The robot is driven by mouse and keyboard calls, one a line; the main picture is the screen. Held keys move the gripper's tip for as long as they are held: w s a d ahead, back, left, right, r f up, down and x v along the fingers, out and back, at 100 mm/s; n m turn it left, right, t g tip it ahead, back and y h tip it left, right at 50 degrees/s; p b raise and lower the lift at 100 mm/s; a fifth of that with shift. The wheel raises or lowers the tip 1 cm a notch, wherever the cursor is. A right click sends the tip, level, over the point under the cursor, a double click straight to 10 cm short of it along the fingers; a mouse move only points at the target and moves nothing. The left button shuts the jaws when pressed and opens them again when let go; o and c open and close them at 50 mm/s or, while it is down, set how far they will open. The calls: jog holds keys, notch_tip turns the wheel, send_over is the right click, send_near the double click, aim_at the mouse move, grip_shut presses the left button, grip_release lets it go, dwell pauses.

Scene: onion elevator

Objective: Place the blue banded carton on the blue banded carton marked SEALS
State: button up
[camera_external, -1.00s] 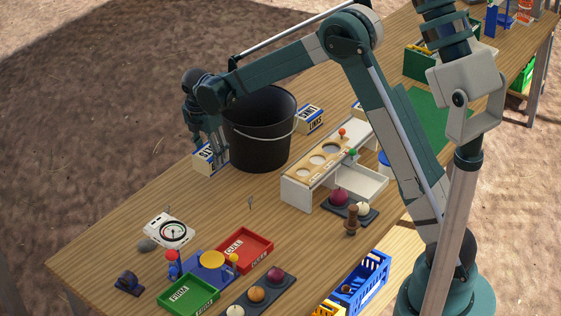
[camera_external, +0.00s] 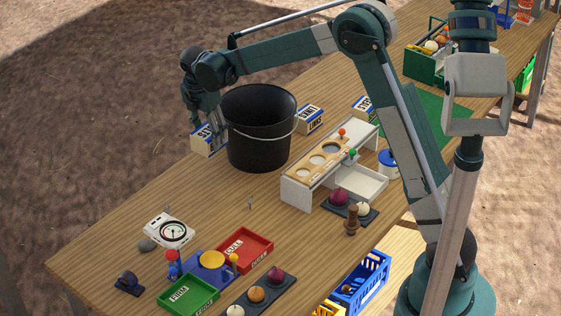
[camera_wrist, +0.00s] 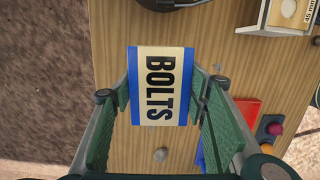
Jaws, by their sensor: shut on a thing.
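My gripper (camera_external: 203,112) is shut on a blue banded carton (camera_external: 205,140) and holds it a little above the table, left of the black bucket. In the wrist view this carton (camera_wrist: 159,112) reads BOLTS and sits between the two green fingers. Another blue banded carton (camera_external: 309,119) stands behind the bucket to the right; its label seems to read JOINT LINKS. A third blue banded carton (camera_external: 362,107) stands further right, behind the white stand. Its label is partly hidden and too small to read surely; it may be SEALS.
The black bucket (camera_external: 258,145) with a wire handle stands close to the right of my gripper. The white stand (camera_external: 292,186) with round holes is right of it. A dial scale (camera_external: 168,230), red tray (camera_external: 245,249) and green tray (camera_external: 189,295) are at the front. Table left of the bucket is clear.

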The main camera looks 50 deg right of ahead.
jog(key=r, duration=0.2)
jog(key=d+r, duration=0.1)
jog(key=r, duration=0.1)
jog(key=shift+r, duration=0.15)
jog(key=s+d+p, duration=0.1)
jog(key=d, duration=1)
jog(key=s+d+p, duration=0.1)
jog(key=d, duration=1.1)
jog(key=d+p, duration=0.1)
jog(key=d, duration=1.1)
jog(key=shift+s+d, duration=0.1)
jog(key=shift+s, duration=0.3)
jog(key=s+d+p, duration=0.1)
jog(key=s+d, duration=0.4)
jog(key=d, duration=0.5)
jog(key=s+d+p, duration=0.1)
jog(key=s+d, duration=0.4)
jog(key=d, duration=0.5)
jog(key=s+d+p, duration=0.1)
jog(key=s+d, duration=0.4)
jog(key=d, duration=0.5)
notch_tip(320, 180, down, 5)
jog(key=shift+f+b, duration=0.1)
jog(key=shift+b, duration=0.2)
jog(key=shift+f, duration=0.1)
jog(key=shift+f, duration=3.05)
